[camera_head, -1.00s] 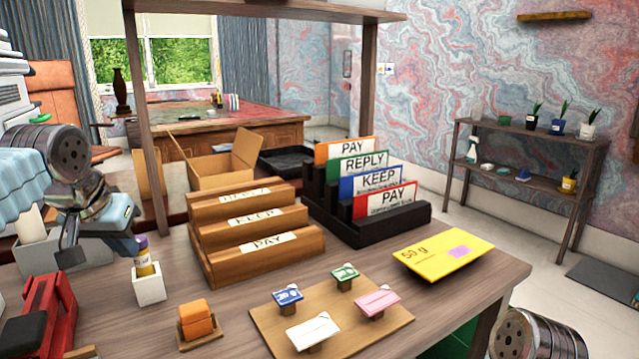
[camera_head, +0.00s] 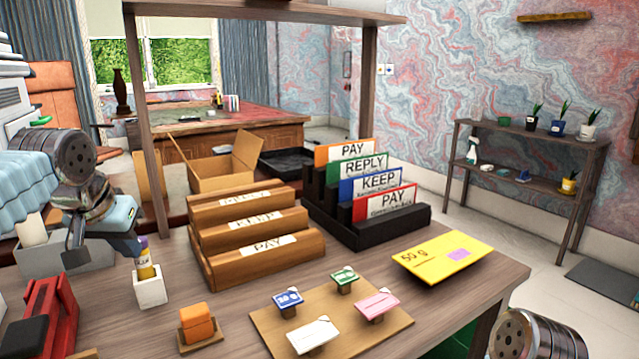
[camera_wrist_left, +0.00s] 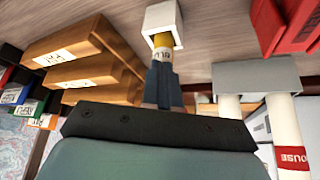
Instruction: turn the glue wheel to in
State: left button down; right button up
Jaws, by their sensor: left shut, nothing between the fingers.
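The glue stick (camera_head: 146,263) is yellow with a white label and a purple top. It stands upright in a small white holder (camera_head: 150,289) at the left of the desk. In the left wrist view the glue stick (camera_wrist_left: 162,56) stands in its white holder (camera_wrist_left: 163,20), straight ahead of my fingers. My left gripper (camera_wrist_left: 163,85) is shut and empty, its fingertips close to the glue's upper end. I cannot tell whether they touch. The fingers hide part of the glue's end, and no wheel marking is legible. My right gripper is out of view.
The wooden letter rack (camera_head: 262,248) stands right of the glue. A red device (camera_head: 48,310) is to its left, and an orange stamp block (camera_head: 198,325) is in front. A board with several stamps (camera_head: 262,325) and a yellow envelope (camera_head: 444,256) lie farther right.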

pick_arm(q)
jog(key=shift+w+a+p, duration=0.1)
jog(key=shift+p, duration=0.25)
dwell(0.6)
jog(key=shift+a+p, duration=0.1)
jog(key=shift+p, duration=0.25)
dwell(0.5)
notch_tip(320, 180, up, 6)
jog(key=shift+s+p, duration=0.3)
jog(key=shift+s, duration=0.1)
jog(key=shift+a, duration=0.1)
dwell(0.3)
